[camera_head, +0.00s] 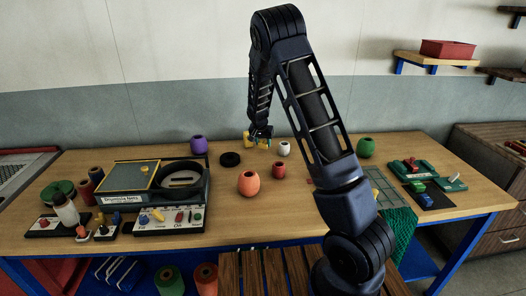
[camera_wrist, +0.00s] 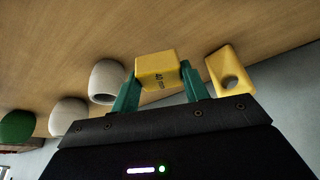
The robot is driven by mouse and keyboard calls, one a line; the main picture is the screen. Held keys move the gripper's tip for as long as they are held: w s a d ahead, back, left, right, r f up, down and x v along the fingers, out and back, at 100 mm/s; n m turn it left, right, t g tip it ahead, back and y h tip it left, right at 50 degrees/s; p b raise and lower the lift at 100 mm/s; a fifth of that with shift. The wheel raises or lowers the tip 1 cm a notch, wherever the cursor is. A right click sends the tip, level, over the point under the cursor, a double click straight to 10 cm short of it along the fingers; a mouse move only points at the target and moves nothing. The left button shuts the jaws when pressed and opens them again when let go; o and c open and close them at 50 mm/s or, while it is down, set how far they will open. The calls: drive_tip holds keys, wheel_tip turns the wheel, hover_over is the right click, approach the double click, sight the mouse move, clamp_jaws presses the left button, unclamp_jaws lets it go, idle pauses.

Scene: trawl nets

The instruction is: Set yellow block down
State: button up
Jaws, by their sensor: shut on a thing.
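A yellow block (camera_wrist: 158,68) with dark printed marks is held between the two green fingers of my gripper (camera_wrist: 160,88) in the wrist view. In the head view my gripper (camera_head: 261,136) is over the back middle of the table, and the block shows only as a small yellow patch by the fingertips. Whether the block touches the tabletop, I cannot tell. A second yellow piece with a round hole (camera_wrist: 228,70) is beside the gripper, apart from the held block.
White pots (camera_wrist: 107,80) stand on the other side of the block; one (camera_head: 284,148) shows in the head view. A machine (camera_head: 150,185) occupies the left.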

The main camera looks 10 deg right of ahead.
sight(263, 148)
drive_tip(key=shift+f, duration=2.4)
drive_tip(key=o, duration=1)
drive_tip(key=shift+f, duration=0.1)
drive_tip(key=v, duration=1.1)
drive_tip(key=s+d+r+y, duration=0.1)
drive_tip(key=s+d+r, duration=0.7)
drive_tip(key=s+r, duration=0.3)
drive_tip(key=s+d+r+n+y, duration=0.1)
drive_tip(key=s+d+r, duration=0.1)
drive_tip(key=s+r, duration=0.25)
drive_tip(key=s+d+r+n, duration=0.1)
drive_tip(key=s+d+r, duration=0.2)
drive_tip(key=s+r, duration=0.15)
drive_tip(key=s+d+r+n, duration=0.1)
drive_tip(key=s+d, duration=0.1)
drive_tip(key=s, duration=0.9)
drive_tip(key=s+d+r+n, duration=0.1)
drive_tip(key=s, duration=1.1)
drive_tip(key=shift+s+d+r+n+t, duration=0.25)
drive_tip(key=shift+s+d+n+t, duration=0.05)
drive_tip(key=shift+s+d, duration=0.1)
